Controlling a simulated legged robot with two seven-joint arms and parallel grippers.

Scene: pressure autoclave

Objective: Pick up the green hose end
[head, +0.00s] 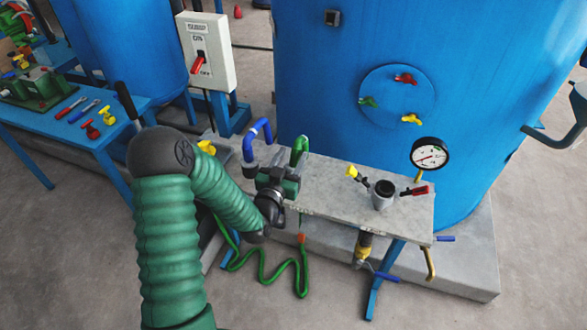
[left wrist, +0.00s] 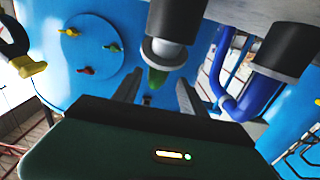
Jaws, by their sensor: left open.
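A green hose end (head: 301,148) curves up at the back of the grey bench, behind my left gripper in the head view. My left gripper (head: 284,176) is open over the bench's left part; its body hides the hose's lower part. The left wrist view appears upside down. There the green hose (left wrist: 156,79) shows at a dark fitting with a grey collar (left wrist: 163,52), seen between the two open fingers of my left gripper (left wrist: 154,92). The fingers look empty; whether they touch the hose I cannot tell. My right gripper is not in view.
A blue hose (head: 257,137) stands close left of the green one. A pressure gauge (head: 430,155), grey cup (head: 383,194) and yellow-handled valve (head: 356,173) are on the bench's right. The blue tank (head: 420,60) rises behind. A green hose (head: 265,273) lies looped on the floor.

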